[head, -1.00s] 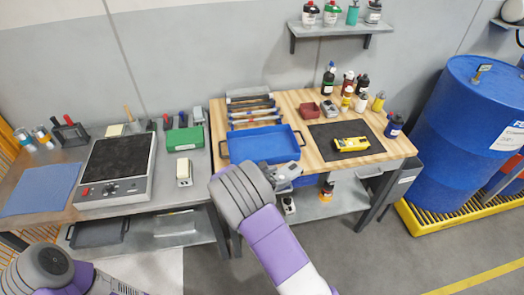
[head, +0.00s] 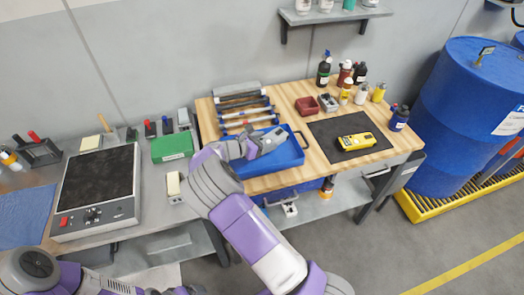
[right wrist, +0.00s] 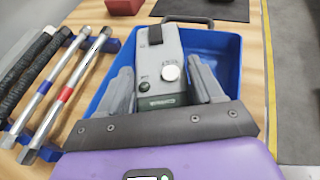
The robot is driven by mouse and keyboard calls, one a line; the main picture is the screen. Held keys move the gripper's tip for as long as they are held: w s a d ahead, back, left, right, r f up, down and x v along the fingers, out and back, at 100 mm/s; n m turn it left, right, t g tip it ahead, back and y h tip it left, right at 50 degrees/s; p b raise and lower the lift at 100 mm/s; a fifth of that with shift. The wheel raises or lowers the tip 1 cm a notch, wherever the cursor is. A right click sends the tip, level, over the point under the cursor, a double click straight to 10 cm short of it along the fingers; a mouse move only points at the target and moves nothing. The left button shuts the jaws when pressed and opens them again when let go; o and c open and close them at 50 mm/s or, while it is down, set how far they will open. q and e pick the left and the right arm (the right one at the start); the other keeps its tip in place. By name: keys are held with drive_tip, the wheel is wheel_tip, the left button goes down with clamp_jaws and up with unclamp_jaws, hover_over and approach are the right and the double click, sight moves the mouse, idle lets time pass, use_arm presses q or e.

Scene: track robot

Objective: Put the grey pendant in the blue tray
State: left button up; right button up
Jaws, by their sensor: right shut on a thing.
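The grey pendant (right wrist: 162,60) has a black end, a white round knob and a dark label. It lies between the two fingers of my right gripper (right wrist: 162,85), which is shut on it. In the head view the pendant (head: 270,140) and the right gripper (head: 250,147) are over the blue tray (head: 280,165), inside its outline. I cannot tell whether the pendant touches the tray floor. The blue tray also shows in the right wrist view (right wrist: 226,60), around and below the pendant; no other thing shows in it. My left gripper is out of view.
Several bar-like tools (head: 245,112) lie behind the tray. A yellow meter (head: 357,141) lies on a black mat (head: 330,131) to the right. A red bin (head: 307,106) and several bottles stand at the back. A green box (head: 173,146) stands on the left bench.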

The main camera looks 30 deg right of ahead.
drive_tip(key=shift+f+b, duration=0.45)
drive_tip(key=shift+f, duration=2)
drive_tip(key=shift+f, duration=0.1)
drive_tip(key=o, duration=1.2)
drive_tip(key=shift+o, duration=0.2)
drive_tip(key=shift+a+r, duration=0.15)
drive_tip(key=shift+r, duration=0.05)
drive_tip(key=p+v, duration=0.1)
drive_tip(key=v, duration=1)
drive_tip(key=shift+a+r+p, duration=0.15)
drive_tip(key=shift+a+p, duration=0.15)
drive_tip(key=shift+p, duration=0.1)
